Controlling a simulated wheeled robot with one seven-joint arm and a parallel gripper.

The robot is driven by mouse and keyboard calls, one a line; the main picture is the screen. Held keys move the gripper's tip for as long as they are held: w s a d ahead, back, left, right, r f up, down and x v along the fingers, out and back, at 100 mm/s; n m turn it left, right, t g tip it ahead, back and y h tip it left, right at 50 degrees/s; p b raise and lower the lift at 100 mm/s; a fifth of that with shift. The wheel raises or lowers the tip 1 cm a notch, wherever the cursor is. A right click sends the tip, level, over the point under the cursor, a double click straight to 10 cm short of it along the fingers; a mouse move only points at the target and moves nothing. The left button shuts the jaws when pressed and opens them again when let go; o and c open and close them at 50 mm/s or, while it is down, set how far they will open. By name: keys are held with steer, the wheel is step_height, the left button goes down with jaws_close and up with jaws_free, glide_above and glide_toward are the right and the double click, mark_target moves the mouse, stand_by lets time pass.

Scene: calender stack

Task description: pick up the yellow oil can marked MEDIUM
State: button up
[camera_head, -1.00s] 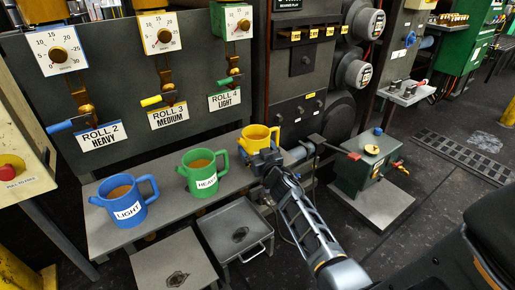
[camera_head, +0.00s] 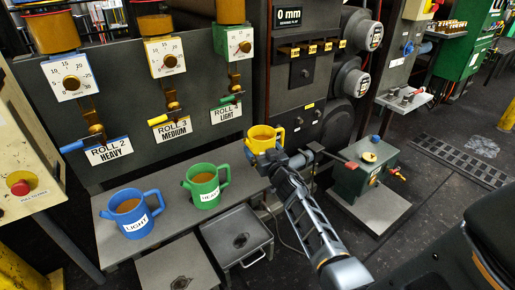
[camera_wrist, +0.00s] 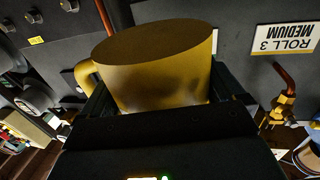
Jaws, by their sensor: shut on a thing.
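The yellow oil can (camera_head: 261,136) is at the right end of the grey bench (camera_head: 170,222), in the head view. My gripper (camera_head: 270,156) is shut on it from the front right. In the wrist view the yellow can (camera_wrist: 160,65) fills the middle, between the two fingers, with its handle on the left. Its label does not show in either view. I cannot tell whether its base touches the bench.
Behind the bench is a dark panel (camera_head: 110,130) with dials, coloured levers and signs for rolls 2, 3 and 4. A grey step or tray (camera_head: 238,235) stands in front of the bench. A green box (camera_head: 365,165) stands on the floor to the right.

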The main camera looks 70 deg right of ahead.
steer(key=s+d+r+p, duration=0.6)
steer(key=s+p, duration=0.1)
steer(key=shift+s, duration=0.35)
stand_by(0.4)
